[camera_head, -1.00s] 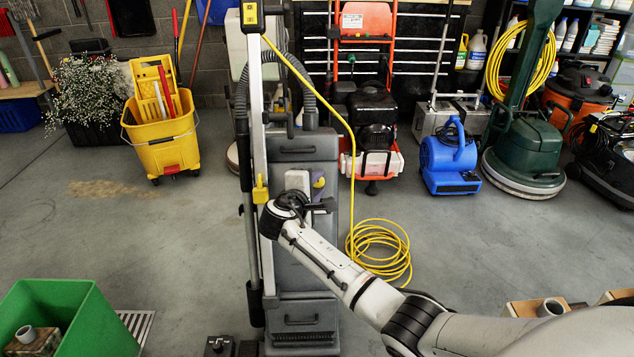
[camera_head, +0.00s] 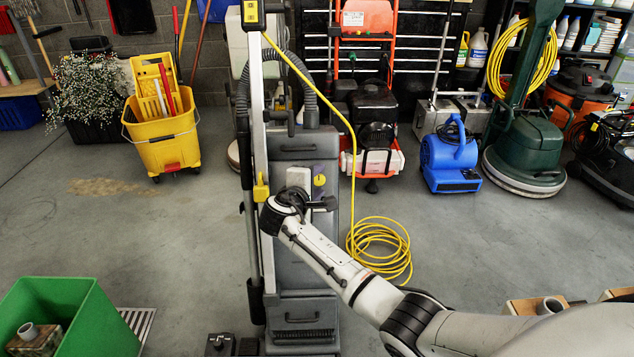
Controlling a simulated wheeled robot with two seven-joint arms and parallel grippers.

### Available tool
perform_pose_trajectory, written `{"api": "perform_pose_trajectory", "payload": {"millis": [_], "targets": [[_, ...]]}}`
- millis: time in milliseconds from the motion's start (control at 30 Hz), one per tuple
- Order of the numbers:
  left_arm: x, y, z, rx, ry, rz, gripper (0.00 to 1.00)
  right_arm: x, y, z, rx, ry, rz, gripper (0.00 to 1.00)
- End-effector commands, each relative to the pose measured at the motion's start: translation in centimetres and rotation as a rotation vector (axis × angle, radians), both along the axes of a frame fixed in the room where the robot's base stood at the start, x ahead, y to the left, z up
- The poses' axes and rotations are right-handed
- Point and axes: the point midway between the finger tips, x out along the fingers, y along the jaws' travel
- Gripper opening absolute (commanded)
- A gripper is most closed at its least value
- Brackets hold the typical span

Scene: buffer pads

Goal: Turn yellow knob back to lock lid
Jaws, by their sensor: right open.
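The yellow knob (camera_head: 319,181) is on the front of the tall grey upright machine (camera_head: 318,240), against a small purple patch. My right arm comes in from the lower right. Its gripper (camera_head: 326,203) is open, with dark fingers just below the knob. They look empty and apart from the knob, but the exact gap is hard to tell. The white wrist part covers some of the machine's front to the left of the knob. The lid (camera_head: 300,145) looks closed above the knob. My left gripper is not in view.
A grey pole with a yellow hook (camera_head: 261,188) stands left of the knob. A yellow cord (camera_head: 380,245) lies coiled on the floor to the right. A green bin (camera_head: 90,320) stands at lower left, a blue blower (camera_head: 449,158) at right. Open floor lies left of the machine.

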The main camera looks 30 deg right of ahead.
Motion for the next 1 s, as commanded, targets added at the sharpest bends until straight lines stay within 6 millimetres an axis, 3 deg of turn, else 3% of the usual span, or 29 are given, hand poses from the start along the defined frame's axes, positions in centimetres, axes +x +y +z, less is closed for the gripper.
{"api": "perform_pose_trajectory", "payload": {"millis": [167, 633, 1000], "targets": [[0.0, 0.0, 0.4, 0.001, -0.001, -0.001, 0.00, -0.5, 0.7, 0.4, -0.001, 0.001, 0.000, 0.44], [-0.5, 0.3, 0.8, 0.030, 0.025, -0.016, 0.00, -5.1, 6.8, 3.3, 0.001, 0.000, 0.002, 0.44], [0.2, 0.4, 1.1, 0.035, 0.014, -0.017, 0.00, -5.9, 7.8, 3.6, 0.000, 0.000, 0.001, 0.44]]}}
